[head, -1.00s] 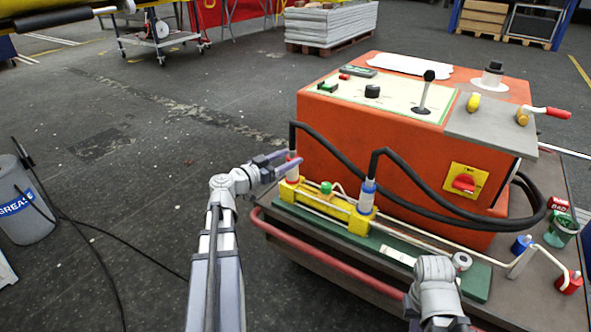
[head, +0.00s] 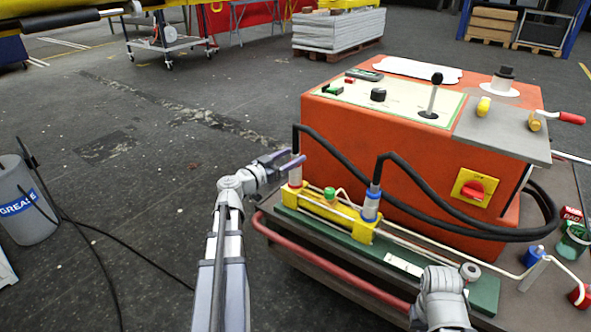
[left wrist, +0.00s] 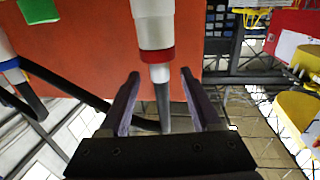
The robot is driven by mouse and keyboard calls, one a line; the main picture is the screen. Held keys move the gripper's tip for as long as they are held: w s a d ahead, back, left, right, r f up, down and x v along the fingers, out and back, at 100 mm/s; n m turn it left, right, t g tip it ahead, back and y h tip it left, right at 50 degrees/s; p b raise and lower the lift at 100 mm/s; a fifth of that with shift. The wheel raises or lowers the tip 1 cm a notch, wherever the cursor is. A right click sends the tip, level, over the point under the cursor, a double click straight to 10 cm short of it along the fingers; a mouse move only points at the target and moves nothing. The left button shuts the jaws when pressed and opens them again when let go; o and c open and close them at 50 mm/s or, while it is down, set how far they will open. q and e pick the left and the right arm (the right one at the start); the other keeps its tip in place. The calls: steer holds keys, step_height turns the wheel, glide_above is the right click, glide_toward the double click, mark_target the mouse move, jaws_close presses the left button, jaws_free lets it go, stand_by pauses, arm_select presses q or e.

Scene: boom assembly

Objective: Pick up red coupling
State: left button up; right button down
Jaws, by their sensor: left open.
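The red coupling (head: 295,178) is a pale upright cylinder with a red band, on the left end of the yellow block (head: 325,208), with a black hose from its top. In the left wrist view the red coupling (left wrist: 157,54) appears ahead, its narrower grey end and hose extending down between the fingers. My left gripper (head: 291,158) is open, its purple-grey fingers at the coupling's upper end. In the left wrist view my left gripper (left wrist: 158,78) has a finger on each side, with visible gaps. My right arm shows at lower right, but its fingers do not.
A blue-banded coupling (head: 371,206) with its own hose stands at the right end of the block. The orange machine (head: 400,165) is close behind. A red rail (head: 320,262) runs along the cart's front. Open floor lies left, with a grease bucket (head: 25,205).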

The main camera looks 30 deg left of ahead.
arm_select(q)
steer(key=x, duration=0.5)
steer(key=shift+w, duration=0.1)
jaws_close()
stand_by(0.4)
stand_by(0.9)
